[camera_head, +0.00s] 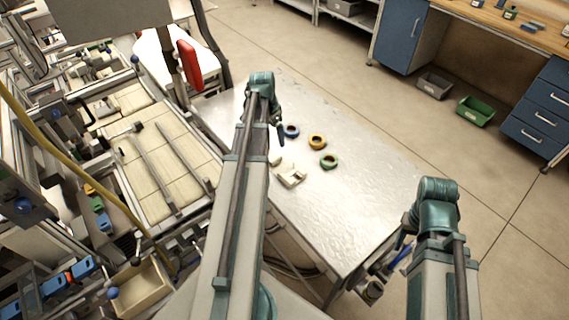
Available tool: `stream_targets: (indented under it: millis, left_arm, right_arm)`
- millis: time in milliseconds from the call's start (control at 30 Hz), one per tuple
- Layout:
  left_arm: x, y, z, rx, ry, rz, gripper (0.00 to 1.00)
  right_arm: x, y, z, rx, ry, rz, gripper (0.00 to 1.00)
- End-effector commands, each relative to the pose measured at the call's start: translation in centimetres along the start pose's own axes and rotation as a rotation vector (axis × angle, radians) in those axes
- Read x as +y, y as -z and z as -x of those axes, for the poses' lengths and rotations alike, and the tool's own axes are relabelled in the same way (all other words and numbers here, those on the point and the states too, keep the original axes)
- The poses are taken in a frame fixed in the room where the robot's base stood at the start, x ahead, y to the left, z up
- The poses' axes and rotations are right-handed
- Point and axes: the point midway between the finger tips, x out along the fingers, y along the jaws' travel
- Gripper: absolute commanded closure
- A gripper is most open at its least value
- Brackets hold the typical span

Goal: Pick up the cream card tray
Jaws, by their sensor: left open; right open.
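A cream piece that looks like the card tray (291,178) lies on the metal table (355,185), just right of my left arm. A smaller cream bit shows beside it, close to the arm. My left arm reaches over the table, and its gripper (281,136) points down above the tabletop, beyond the tray. It is small and partly hidden by the arm, and is open, with nothing seen in it. My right gripper (407,232) hangs by the table's right edge, mostly hidden by its arm, and is open. It is well away from the tray.
The table's right part is clear. Machinery crowds the left. Grey and green bins (475,111) stand on the floor by blue cabinets.

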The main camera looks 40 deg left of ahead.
Motion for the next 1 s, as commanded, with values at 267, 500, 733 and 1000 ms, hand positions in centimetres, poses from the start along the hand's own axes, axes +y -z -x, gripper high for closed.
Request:
stream_targets:
  millis: [267, 500, 733, 1000]
  left_arm:
    - [-2.3, -0.9, 0.7, 0.013, 0.005, 0.005, 0.09]
    - [-2.2, -0.9, -0.7, 0.013, 0.005, 0.005, 0.09]
    - [-2.2, -0.9, -3.9, 0.012, 0.005, 0.004, 0.09]
    - [-2.2, -0.8, -7.5, 0.012, 0.005, 0.005, 0.09]
  right_arm:
    - [0.1, 0.0, 0.5, 0.000, 0.000, 0.000, 0.50]
    - [-0.1, 0.1, -0.9, 0.000, 0.000, 0.000, 0.50]
    - [-0.4, 0.2, -4.0, 0.000, 0.000, -0.001, 0.50]
    - [-0.7, 0.4, -7.5, 0.000, 0.000, -0.001, 0.50]
